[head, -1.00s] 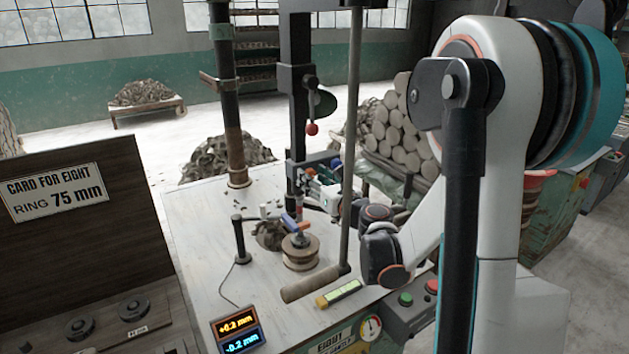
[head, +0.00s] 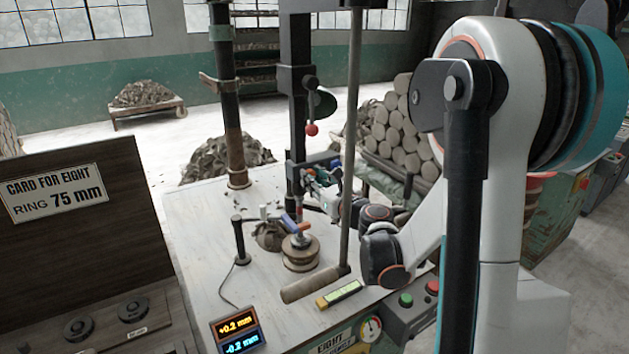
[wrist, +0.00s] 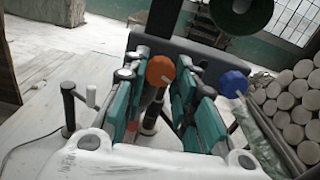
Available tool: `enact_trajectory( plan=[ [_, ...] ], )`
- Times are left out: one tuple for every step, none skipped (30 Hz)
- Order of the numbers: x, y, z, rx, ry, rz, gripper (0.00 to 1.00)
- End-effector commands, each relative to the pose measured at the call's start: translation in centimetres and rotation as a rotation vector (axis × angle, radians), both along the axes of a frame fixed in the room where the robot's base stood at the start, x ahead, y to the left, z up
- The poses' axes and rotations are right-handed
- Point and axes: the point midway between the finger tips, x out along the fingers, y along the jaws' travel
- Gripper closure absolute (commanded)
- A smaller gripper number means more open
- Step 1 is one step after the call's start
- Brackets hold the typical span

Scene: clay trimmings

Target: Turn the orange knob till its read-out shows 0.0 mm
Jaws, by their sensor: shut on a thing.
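The orange knob (wrist: 160,70) sits on the dark crossbar of the post, between my gripper's fingers in the wrist view. My gripper (wrist: 163,80) is shut on it, with a teal-sided finger on each side. The blue knob (wrist: 234,84) is to the right on the same crossbar, clear of the fingers. The two-line read-out (head: 238,330) shows +0.2 mm in orange above -0.2 mm in blue.
A round wooden piece (head: 300,254) stands below on the white bench (head: 200,250). A black stand (head: 239,240) is left of it. Stacked clay logs (head: 395,130) are behind.

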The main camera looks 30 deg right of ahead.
Motion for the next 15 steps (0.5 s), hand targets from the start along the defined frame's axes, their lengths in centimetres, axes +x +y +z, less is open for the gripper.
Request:
enact_trajectory(
  plan=[
    [0.00,-0.01,-0.05,-0.034,-0.001,0.000,0.98],
    [0.01,-0.01,-0.06,-0.057,-0.002,0.000,0.98],
    [0.01,-0.02,-0.06,-0.090,-0.003,0.000,0.98],
    [0.00,-0.02,-0.07,-0.115,-0.004,0.000,0.98],
    [0.00,-0.03,-0.07,-0.141,-0.005,0.000,0.98],
    [0.00,-0.03,-0.07,-0.178,-0.006,0.000,0.98],
    [0.00,-0.03,-0.07,-0.205,-0.007,0.000,0.98],
    [-0.01,-0.03,-0.07,-0.233,-0.008,0.000,0.98],
    [-0.01,-0.03,-0.07,-0.269,-0.009,0.000,0.98],
    [-0.01,-0.03,-0.07,-0.296,-0.010,0.000,0.98],
    [-0.02,-0.04,-0.06,-0.324,-0.011,0.000,0.98],
    [-0.02,-0.04,-0.06,-0.359,-0.012,0.000,0.98],
    [-0.02,-0.04,-0.06,-0.385,-0.013,0.000,0.98],
    [-0.02,-0.04,-0.05,-0.411,-0.014,0.000,0.98],
    [-0.02,-0.04,-0.04,-0.444,-0.015,0.000,0.98]
  ],
)
